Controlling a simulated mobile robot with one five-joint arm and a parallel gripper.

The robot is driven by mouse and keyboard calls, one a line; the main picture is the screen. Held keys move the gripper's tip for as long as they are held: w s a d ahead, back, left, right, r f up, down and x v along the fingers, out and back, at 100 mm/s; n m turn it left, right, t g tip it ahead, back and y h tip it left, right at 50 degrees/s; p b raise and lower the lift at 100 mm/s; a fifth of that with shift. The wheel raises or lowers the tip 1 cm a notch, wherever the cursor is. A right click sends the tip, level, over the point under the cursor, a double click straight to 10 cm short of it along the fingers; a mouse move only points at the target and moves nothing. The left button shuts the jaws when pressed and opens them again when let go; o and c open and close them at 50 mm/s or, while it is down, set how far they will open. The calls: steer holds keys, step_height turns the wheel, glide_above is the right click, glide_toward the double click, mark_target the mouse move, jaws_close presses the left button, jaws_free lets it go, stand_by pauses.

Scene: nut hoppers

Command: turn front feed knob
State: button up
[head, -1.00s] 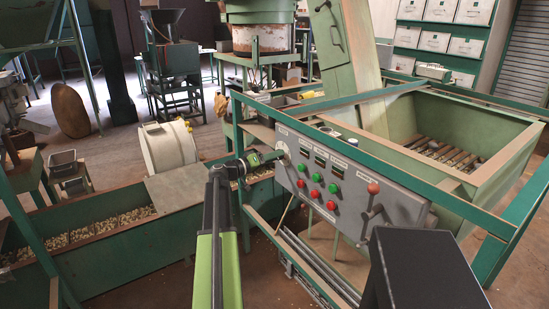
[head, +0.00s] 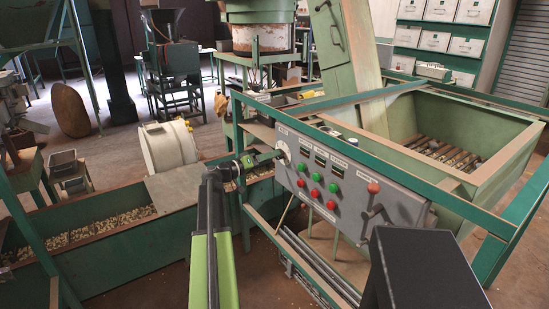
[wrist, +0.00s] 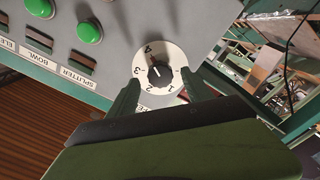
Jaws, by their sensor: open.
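The front feed knob (wrist: 159,71) is a small dark knob at the centre of a white round dial with numbers, in the wrist view. The dial (head: 283,151) also shows at the left end of the grey control panel in the head view. My gripper (wrist: 162,78) is open, with one dark finger on each side of the knob, over the dial's edges. Nothing is between the fingers but the view of the knob; contact cannot be told. In the head view my gripper (head: 272,157) points at the dial from the left. The label below the dial is partly hidden.
A green frame rail (head: 330,146) runs just above the panel. A trough of nuts (head: 105,223) lies to the left, below my arm.

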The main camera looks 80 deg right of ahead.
steer(key=v, duration=1.4)
steer(key=shift+w+a, duration=0.25)
steer(key=shift+a, duration=0.05)
